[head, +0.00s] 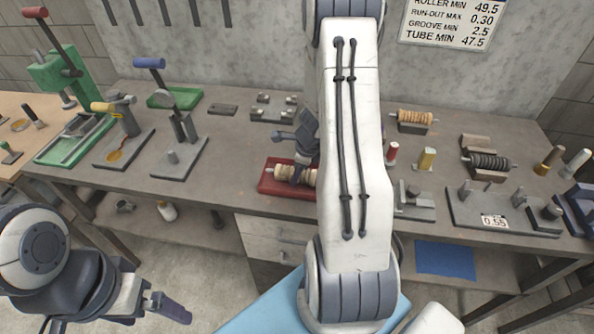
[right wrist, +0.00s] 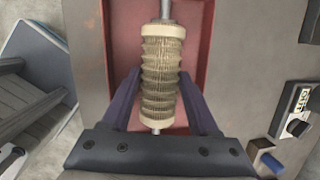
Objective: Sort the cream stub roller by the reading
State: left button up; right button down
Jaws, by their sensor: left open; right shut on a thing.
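The cream roller (head: 307,176), ribbed with metal shaft stubs, lies in or just above the red tray (head: 267,184); I cannot tell if it touches the tray floor. In the right wrist view the cream roller (right wrist: 162,75) sits between the fingers of my right gripper (right wrist: 161,88), which is shut on it. My right arm hides part of it in the head view. A measuring stand with a display reading 0.55 (head: 494,221) is at the right of the bench. The wall sign (head: 452,22) lists roller min 49.5, run-out max 0.30, groove min 2.5, tube min 47.5. My left gripper (head: 168,306) is open and empty, low before the bench.
A tan roller (head: 415,117) and a dark roller (head: 488,161) rest on holders at the right. Green press (head: 70,80) and lever tools fill the left. A blue mat (head: 446,260) lies below.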

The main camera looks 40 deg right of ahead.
jog(key=shift+c, duration=0.3)
grip_release()
jog(key=w+p+v, duration=0.1)
jog(key=p+v, duration=1)
jog(key=v, duration=0.6)
jog(key=shift+w+r+p, duration=0.3)
jog(key=shift+w, duration=0.1)
jog(key=shift+a+f, duration=0.1)
